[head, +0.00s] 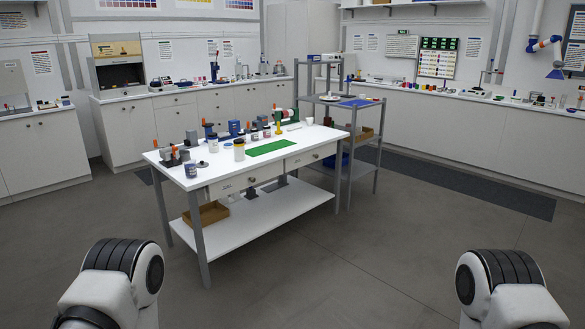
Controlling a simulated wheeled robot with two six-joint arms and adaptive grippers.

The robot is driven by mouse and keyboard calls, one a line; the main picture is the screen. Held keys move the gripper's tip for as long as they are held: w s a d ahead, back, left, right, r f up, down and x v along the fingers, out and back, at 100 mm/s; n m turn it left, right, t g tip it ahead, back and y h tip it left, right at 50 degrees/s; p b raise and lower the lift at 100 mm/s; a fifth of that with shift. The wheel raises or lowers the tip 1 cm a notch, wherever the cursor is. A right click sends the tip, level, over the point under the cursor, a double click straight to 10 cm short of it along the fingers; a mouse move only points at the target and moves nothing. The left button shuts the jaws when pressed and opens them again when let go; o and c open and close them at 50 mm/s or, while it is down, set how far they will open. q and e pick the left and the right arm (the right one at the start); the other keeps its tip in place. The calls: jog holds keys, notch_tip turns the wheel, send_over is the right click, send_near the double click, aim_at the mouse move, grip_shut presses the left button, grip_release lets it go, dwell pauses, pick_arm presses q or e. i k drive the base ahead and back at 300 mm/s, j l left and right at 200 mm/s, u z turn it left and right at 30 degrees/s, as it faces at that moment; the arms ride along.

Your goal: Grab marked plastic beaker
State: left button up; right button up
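No beaker can be told for certain at this distance. On the white table (222,170) stand several small vessels: a pale jar with a yellowish part (239,150), a white jar (213,143) with a dark top, and a small jar (190,170) near the left front corner. A small white cup-like item (309,121) is at the table's far right. Any markings on them are too small to read. Only parts of my two arms show at the bottom corners; both grippers are out of view and far from the table.
A green mat (269,147) lies on the table. A grey shelf cart (363,150) stands right behind the table. White cabinets (226,103) with bench equipment line the back, and more counters (450,125) line the right. The floor (300,262) before the table is clear.

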aim_at(189, 166)
jog(key=i, duration=1.35)
jog(key=i+l+u, duration=0.1)
jog(key=i, duration=1.25)
